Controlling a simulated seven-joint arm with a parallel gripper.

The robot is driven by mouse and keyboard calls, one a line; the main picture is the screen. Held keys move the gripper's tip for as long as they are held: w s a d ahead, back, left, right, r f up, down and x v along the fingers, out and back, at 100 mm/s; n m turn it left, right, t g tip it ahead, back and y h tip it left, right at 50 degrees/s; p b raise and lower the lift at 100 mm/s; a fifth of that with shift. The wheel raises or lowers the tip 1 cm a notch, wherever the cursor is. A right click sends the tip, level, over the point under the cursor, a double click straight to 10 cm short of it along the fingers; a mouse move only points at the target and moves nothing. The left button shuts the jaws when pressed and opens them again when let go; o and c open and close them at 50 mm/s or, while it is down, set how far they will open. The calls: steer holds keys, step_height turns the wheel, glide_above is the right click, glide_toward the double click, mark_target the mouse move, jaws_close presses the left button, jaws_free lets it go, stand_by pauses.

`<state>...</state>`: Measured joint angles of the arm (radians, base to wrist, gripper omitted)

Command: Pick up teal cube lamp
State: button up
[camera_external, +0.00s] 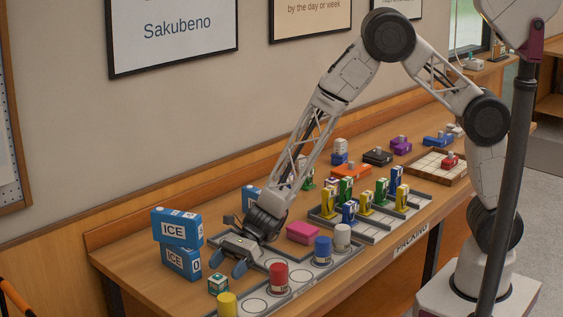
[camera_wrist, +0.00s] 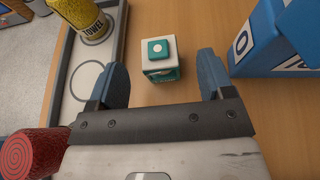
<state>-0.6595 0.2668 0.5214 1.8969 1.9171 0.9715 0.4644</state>
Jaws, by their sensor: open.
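The teal cube lamp (camera_external: 218,284) is a small white and teal cube with a teal square and white dot on top. It stands upright on the wooden counter near its front left end. In the wrist view the lamp (camera_wrist: 161,58) is just ahead of the space between my blue fingertips. My gripper (camera_external: 237,262) is open and empty, low over the counter, and the fingers (camera_wrist: 162,78) are apart with the lamp a little beyond them. Nothing hides the lamp in the wrist view.
Blue ICE boxes (camera_external: 181,262) stand left of my gripper; one (camera_wrist: 278,40) is close to the right finger. A grey tray with round spots (camera_wrist: 76,75) lies beside the left finger, holding a yellow towel roll (camera_wrist: 80,14). A red roll (camera_external: 278,279) stands near my gripper.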

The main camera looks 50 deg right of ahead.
mark_target(217, 276)
steer(key=shift+x, duration=2.15)
steer(key=shift+s, duration=0.1)
steer(key=c, duration=1)
steer(key=shift+c, duration=0.2)
steer(key=shift+r, duration=0.1)
steer(key=shift+r, duration=4.9)
